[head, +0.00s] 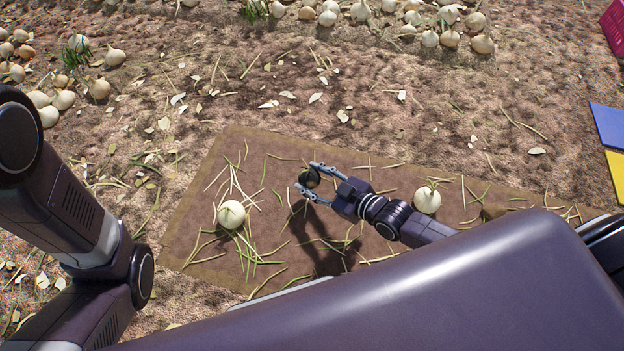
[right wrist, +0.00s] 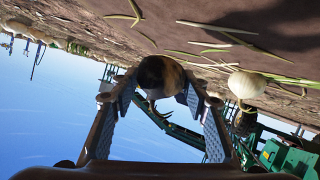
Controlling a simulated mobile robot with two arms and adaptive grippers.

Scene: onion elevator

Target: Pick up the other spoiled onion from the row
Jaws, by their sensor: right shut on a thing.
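My right gripper (head: 308,179) is shut on a dark, brown-black spoiled onion (head: 311,177) above the brown mat. In the right wrist view the dark onion (right wrist: 158,75) sits between the two fingertips. A pale onion (head: 231,214) lies on the mat to the left of my right gripper. Another pale onion (head: 427,199) lies on the mat to its right, beyond my forearm. A brownish lump (head: 493,211) shows farther right on the mat, and I cannot tell what it is. My left arm comes in at the left, but its gripper is out of view.
The brown mat (head: 190,222) is strewn with green and straw-coloured stalks. Pale onions lie in rows on the soil at the far side (head: 450,38) and upper left (head: 100,88). A magenta crate (head: 614,30) and blue (head: 608,124) and yellow (head: 616,172) panels stand at the right edge.

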